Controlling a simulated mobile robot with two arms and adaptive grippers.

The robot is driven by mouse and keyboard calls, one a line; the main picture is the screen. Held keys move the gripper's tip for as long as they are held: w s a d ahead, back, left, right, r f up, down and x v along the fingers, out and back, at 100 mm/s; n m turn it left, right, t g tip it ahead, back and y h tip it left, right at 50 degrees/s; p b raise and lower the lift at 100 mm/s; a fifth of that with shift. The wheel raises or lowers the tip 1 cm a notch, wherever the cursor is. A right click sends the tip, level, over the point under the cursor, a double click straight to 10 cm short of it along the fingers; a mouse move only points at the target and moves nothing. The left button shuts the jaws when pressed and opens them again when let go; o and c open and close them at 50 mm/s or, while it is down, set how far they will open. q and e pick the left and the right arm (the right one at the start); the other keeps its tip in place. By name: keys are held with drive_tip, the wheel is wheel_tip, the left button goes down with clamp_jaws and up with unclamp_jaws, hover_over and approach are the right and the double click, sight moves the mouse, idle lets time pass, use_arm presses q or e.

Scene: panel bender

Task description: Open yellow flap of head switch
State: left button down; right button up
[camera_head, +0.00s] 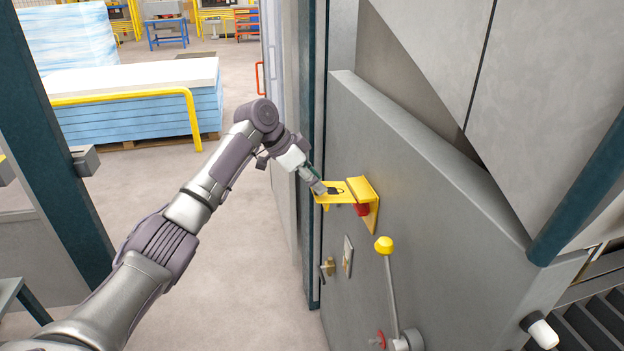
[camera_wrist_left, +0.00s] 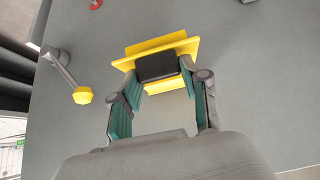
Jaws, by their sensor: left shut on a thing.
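The yellow flap (camera_head: 330,197) of the head switch stands out from the grey machine panel, roughly level, beside its yellow bracket (camera_head: 363,188). The red switch (camera_head: 361,210) shows partly below the flap. My left gripper (camera_head: 318,188) is at the flap's outer end. In the left wrist view, the green finger pads of my left gripper (camera_wrist_left: 157,78) sit on either side of a black piece (camera_wrist_left: 157,66) on the flap, shut on it. Yellow parts of the flap and bracket (camera_wrist_left: 160,45) show behind and below this piece. My right gripper is not in view.
A lever with a yellow knob (camera_head: 384,244) sticks out below and right of the flap; it also shows in the left wrist view (camera_wrist_left: 83,95). A key-like brass fitting (camera_head: 327,267) is lower left. A dark post (camera_head: 50,130) stands left. Open floor lies left of the panel.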

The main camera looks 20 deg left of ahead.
use_arm(q)
drive_tip(key=c, duration=0.9)
unclamp_jaws()
drive_tip(key=shift+d, duration=0.35)
drive_tip(key=shift+o, duration=1.3)
drive_tip(key=shift+w+d, duration=0.15)
drive_tip(key=shift+w, duration=0.05)
drive_tip(key=shift+o, duration=0.4)
drive_tip(key=shift+w+d+f, duration=0.15)
drive_tip(key=shift+w+d, duration=0.05)
drive_tip(key=shift+w, duration=0.05)
drive_tip(key=shift+s+a+r, duration=0.3)
drive_tip(key=shift+s+a, duration=0.05)
drive_tip(key=shift+a, duration=0.2)
drive_tip(key=v, duration=1.1)
drive_tip(key=shift+w+d+r, duration=0.2)
drive_tip(key=shift+d, duration=0.05)
